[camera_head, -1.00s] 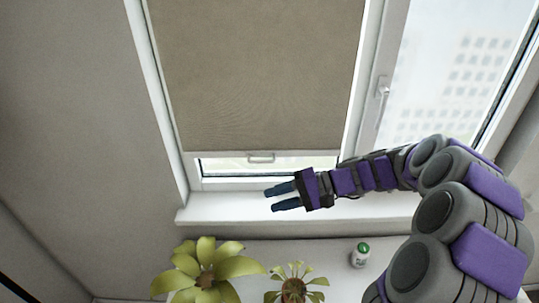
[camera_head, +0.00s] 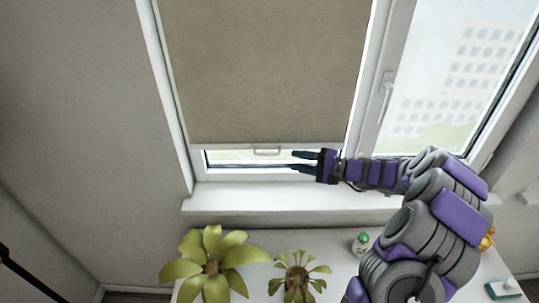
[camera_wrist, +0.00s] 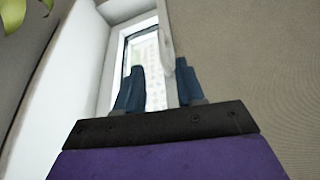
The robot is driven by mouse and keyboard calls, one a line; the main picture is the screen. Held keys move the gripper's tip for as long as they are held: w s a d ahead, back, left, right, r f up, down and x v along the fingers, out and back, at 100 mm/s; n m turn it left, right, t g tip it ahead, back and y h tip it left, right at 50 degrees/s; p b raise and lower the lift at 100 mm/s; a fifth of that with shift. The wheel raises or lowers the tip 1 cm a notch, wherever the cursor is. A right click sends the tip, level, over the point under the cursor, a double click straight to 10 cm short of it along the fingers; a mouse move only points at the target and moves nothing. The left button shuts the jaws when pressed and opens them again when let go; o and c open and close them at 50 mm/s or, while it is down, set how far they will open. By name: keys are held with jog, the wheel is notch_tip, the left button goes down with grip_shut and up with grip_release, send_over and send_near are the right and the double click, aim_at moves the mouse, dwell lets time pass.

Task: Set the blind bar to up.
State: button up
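The blind is a brown fabric panel (camera_head: 262,70) covering most of the left window pane. Its pale bottom bar (camera_head: 225,146) hangs a little above the sill, with a small handle (camera_head: 267,151) at its middle. My gripper (camera_head: 293,161) is open, just right of the handle and slightly lower in the head view, its fingers pointing left. In the wrist view the two blue fingers (camera_wrist: 157,85) are apart with nothing clearly between them. The pale bar and handle (camera_wrist: 166,45) show just beyond the fingertips. I cannot tell whether a finger touches the bar.
The white window sill (camera_head: 240,198) runs below the blind. Two potted plants (camera_head: 212,268) (camera_head: 297,280) and a green-capped bottle (camera_head: 362,243) stand on the white surface below. A second window with a handle (camera_head: 387,85) is at right.

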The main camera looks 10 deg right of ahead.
aim_at(268, 155)
jog(key=x, duration=0.6)
jog(key=w+x, duration=0.1)
jog(key=x, duration=0.1)
jog(key=shift+w+f+b, duration=0.1)
jog(key=shift+w+b, duration=0.15)
jog(key=shift+b, duration=0.1)
jog(key=shift+w+a, duration=0.1)
jog(key=shift+a, duration=0.85)
jog(key=shift+w+a, duration=0.15)
jog(key=shift+a, duration=0.75)
jog(key=shift+d, duration=1.1)
jog(key=c, duration=0.6)
jog(key=shift+c, duration=0.4)
jog(key=shift+a, duration=0.3)
grip_shut()
